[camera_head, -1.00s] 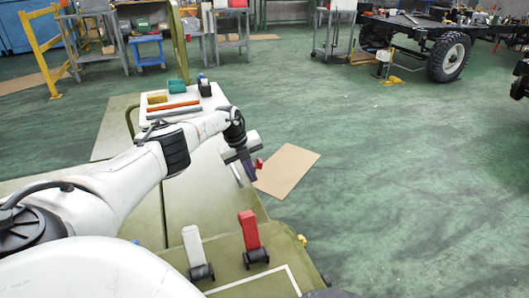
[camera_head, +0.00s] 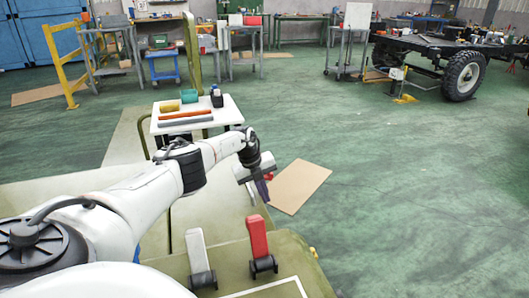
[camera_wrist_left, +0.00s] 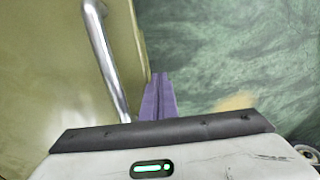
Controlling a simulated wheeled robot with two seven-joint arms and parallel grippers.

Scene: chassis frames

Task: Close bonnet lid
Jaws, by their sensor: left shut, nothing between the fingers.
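An olive-green panel (camera_head: 205,212), which looks like the bonnet lid, lies under and beyond my left arm in the head view. The panel's surface (camera_wrist_left: 45,70) also fills the left of the left wrist view, with a curved chrome handle bar (camera_wrist_left: 103,55) along its edge side. My left gripper (camera_head: 263,188) is at the panel's right edge. Its purple fingers (camera_wrist_left: 158,98) are shut and empty, just right of the bar; I cannot tell whether they touch it. My arm hides part of the panel. My right gripper is not in view.
A white lever (camera_head: 198,252) and a red lever (camera_head: 259,238) stand on olive bodywork in front. A white-topped table (camera_head: 228,116) with tools stands beyond my arm. A brown sheet (camera_head: 300,187) lies on the green floor. Open floor spreads to the right.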

